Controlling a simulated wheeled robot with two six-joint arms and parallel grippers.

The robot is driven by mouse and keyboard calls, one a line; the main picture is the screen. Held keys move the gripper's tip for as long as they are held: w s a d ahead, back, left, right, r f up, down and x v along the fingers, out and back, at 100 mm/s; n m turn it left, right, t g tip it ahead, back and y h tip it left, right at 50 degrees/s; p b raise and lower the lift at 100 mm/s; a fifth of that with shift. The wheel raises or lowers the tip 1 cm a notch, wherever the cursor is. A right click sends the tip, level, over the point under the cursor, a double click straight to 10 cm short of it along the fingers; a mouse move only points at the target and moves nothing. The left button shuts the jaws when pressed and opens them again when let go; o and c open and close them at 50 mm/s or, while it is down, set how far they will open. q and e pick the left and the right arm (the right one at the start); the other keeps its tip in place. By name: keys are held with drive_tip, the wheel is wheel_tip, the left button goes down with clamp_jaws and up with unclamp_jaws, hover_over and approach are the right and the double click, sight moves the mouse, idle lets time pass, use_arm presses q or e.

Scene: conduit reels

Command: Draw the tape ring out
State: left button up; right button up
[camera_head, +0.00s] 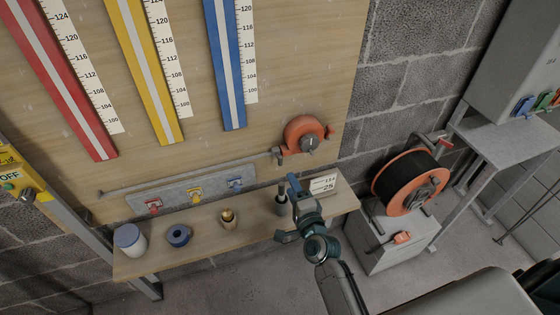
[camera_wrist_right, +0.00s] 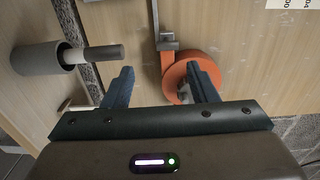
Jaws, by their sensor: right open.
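The orange tape reel (camera_head: 303,132) is mounted on the wooden board, with a dark hub and a small red handle at its right. A small grey metal end piece (camera_head: 278,156) sits at its lower left; I cannot tell whether this is the tape ring. In the right wrist view the reel (camera_wrist_right: 179,82) is partly hidden behind one finger, and the grey piece (camera_wrist_right: 165,41) shows beside it. My right gripper (camera_head: 287,208) is open and empty above the shelf, below and apart from the reel. My left gripper is out of view.
The wooden shelf (camera_head: 255,230) holds a white-sided jar (camera_head: 130,240), a dark blue roll (camera_head: 179,235), a brass-topped cup (camera_head: 228,218), a grey holder with a dark rod (camera_head: 282,203) and a number card (camera_head: 323,184). An orange cable reel (camera_head: 408,183) stands at right.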

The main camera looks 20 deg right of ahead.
sight(281, 162)
drive_tip(key=w, duration=0.3)
drive_tip(key=w+p, duration=0.1)
drive_tip(key=w, duration=0.2)
drive_tip(key=w+r, duration=0.1)
drive_tip(key=w, duration=0.1)
drive_tip(key=shift+w+a, duration=0.15)
drive_tip(key=shift+w, duration=1.15)
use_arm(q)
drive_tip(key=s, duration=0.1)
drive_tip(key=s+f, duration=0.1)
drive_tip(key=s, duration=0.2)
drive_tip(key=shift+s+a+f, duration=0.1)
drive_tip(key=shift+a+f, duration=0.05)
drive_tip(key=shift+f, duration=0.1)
use_arm(e)
drive_tip(key=shift+a, duration=0.1)
clamp_jaws()
